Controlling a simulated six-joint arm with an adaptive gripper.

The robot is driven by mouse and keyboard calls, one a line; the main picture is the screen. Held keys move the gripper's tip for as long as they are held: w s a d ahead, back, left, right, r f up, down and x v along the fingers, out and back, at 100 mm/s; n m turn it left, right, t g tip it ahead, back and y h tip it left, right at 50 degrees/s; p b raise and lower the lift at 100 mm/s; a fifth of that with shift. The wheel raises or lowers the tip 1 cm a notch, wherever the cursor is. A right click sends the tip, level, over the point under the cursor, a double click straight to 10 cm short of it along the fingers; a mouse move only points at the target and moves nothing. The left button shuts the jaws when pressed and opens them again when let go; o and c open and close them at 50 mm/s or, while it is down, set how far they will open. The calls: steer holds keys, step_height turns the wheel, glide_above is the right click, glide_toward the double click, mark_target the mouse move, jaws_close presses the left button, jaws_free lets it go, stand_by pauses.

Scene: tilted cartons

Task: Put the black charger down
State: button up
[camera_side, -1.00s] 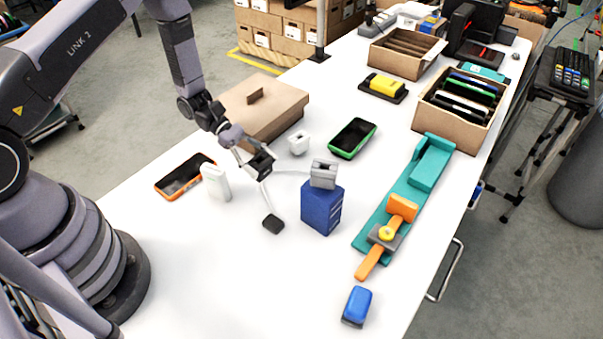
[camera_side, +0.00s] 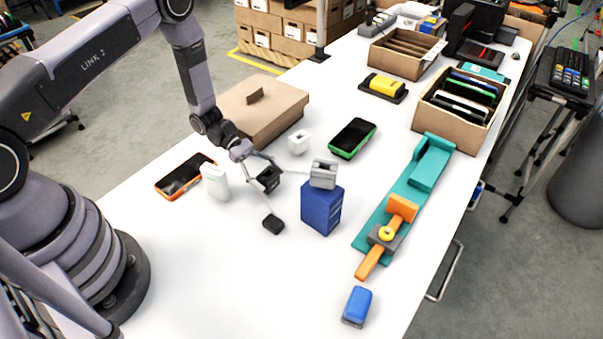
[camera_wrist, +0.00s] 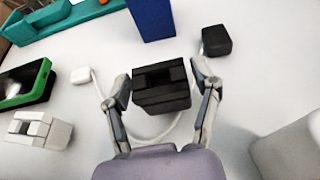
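The black charger (camera_side: 269,179) is a small dark block low over the white table; it also shows in the wrist view (camera_wrist: 161,93), between my two fingers. My gripper (camera_side: 247,177) is spread around it. In the wrist view the fingertips (camera_wrist: 160,82) stand at its left and right sides, with a narrow gap at each. The charger looks level, but its underside is hidden, so its contact with the table is not clear. A white cable loops behind it on the table.
A small black block (camera_side: 273,224) lies just in front. A blue box (camera_side: 321,208) with a grey block (camera_side: 323,173) on top stands close right. A white upright block (camera_side: 215,181) and an orange phone (camera_side: 185,177) are left.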

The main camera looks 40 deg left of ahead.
steer(key=shift+o, duration=0.7)
